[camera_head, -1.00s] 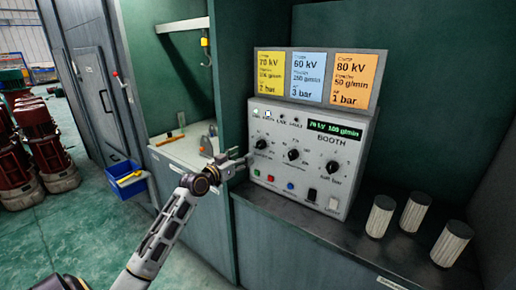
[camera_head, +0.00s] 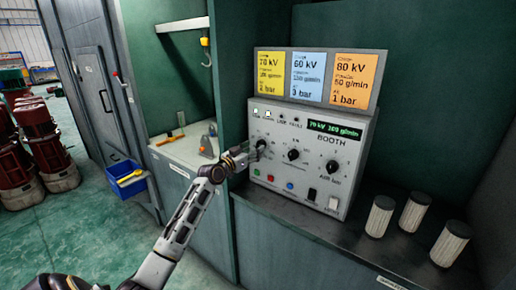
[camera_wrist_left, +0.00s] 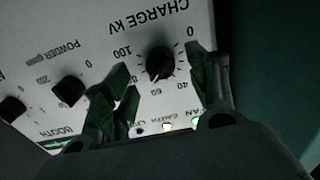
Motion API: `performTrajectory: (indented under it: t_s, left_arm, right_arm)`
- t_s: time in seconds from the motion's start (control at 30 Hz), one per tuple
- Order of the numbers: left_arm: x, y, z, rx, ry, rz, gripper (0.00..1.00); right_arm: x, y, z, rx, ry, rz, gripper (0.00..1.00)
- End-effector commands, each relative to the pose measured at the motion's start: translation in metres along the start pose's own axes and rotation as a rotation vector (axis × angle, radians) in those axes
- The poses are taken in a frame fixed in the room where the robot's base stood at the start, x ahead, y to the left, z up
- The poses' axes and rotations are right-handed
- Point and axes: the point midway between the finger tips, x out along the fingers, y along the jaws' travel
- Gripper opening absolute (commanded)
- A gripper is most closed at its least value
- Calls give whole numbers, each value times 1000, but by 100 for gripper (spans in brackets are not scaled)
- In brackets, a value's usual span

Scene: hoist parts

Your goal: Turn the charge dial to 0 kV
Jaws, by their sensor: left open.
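The charge dial (camera_wrist_left: 160,63) is a black knob on the white booth panel, shown upside down in the left wrist view under the words CHARGE KV. Its scale runs from 0 to 100; the pointer seems to lie near 60, but is hard to read. My left gripper (camera_wrist_left: 165,92) is open, with one finger on either side of the dial in that view; whether it touches the dial cannot be told. In the head view the left gripper (camera_head: 252,153) is at the panel's left side and partly covers the dial. The display (camera_head: 335,130) reads about 70 kV. My right gripper is not in view.
The middle knob (camera_head: 294,155) and right knob (camera_head: 334,165) sit beside the dial, with coloured buttons below. Yellow, blue and orange cards (camera_head: 351,80) stand above the panel. Several ribbed light cylinders (camera_head: 415,211) stand on the counter at right. A blue bin (camera_head: 127,183) hangs at left.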

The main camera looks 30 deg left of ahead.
Motion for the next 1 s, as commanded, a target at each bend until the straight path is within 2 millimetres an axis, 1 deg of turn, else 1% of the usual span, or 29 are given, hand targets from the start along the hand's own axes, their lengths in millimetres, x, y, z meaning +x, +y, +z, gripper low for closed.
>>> performTrajectory:
  t_s: [0.3,0.5,0.67,0.97,1.0]
  left_arm:
    - [23,0,0,-1,1,0,58]
    - [34,0,0,0,0,0,58]
    - [37,0,-1,1,0,0,58]
    - [38,0,0,1,0,0,58]
    - [38,0,0,1,0,0,54]
  right_arm:
    - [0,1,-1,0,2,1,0]
    - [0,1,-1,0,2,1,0]
    - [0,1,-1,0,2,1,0]
    - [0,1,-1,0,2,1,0]
    - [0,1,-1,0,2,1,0]
